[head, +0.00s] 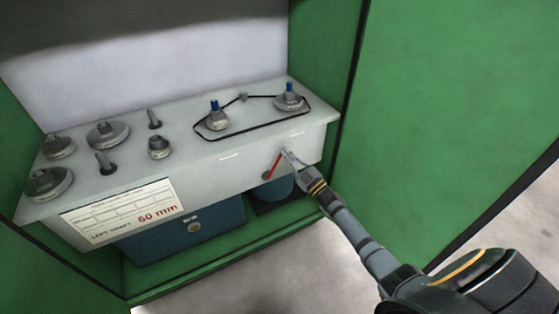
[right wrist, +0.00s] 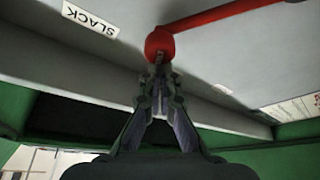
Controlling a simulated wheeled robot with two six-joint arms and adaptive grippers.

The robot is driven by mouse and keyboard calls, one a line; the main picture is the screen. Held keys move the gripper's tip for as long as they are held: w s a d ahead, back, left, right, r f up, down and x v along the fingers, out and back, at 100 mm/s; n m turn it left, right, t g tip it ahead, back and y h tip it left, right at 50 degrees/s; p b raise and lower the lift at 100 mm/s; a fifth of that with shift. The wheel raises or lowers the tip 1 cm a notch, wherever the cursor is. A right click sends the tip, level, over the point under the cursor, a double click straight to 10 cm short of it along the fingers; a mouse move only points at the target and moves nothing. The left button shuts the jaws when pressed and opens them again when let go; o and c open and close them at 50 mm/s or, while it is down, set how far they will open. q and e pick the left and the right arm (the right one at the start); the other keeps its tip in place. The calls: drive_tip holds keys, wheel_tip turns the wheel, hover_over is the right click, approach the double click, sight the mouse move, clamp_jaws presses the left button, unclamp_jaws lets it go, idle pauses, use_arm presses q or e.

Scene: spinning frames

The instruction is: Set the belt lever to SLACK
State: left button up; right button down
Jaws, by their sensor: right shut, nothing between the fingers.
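The red belt lever (head: 273,166) is on the front face of the pale machine block, slanting between upper right and lower left. In the right wrist view the lever's bar (right wrist: 215,15) runs to the upper right from its round red end (right wrist: 160,43). A white SLACK label (right wrist: 90,18) is left of that end. My right gripper (head: 287,153) is shut with nothing between its fingers. Its fingertips (right wrist: 159,68) are right at the red end, overlapping it in view; I cannot tell whether they touch. My left gripper is not in view.
The pale block (head: 215,165) carries pulleys, pegs and a black belt (head: 262,127) on top. A card reading 60 mm (head: 122,212) is on its front. A blue box (head: 185,232) sits below. Green walls (head: 450,100) stand on both sides.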

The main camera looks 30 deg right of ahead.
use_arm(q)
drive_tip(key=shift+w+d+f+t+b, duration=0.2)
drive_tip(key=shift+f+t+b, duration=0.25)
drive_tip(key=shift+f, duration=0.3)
use_arm(e)
drive_tip(key=d+m, duration=0.1)
drive_tip(key=d+f+m+h, duration=0.1)
drive_tip(key=shift+m+t, duration=0.3)
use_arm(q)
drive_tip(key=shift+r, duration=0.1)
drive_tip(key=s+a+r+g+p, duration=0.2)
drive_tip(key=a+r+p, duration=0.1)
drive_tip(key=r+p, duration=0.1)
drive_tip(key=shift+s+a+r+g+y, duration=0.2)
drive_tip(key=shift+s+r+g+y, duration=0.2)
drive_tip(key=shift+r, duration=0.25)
use_arm(e)
drive_tip(key=s, duration=0.9)
drive_tip(key=shift+s+r, duration=0.2)
drive_tip(key=shift+d, duration=0.1)
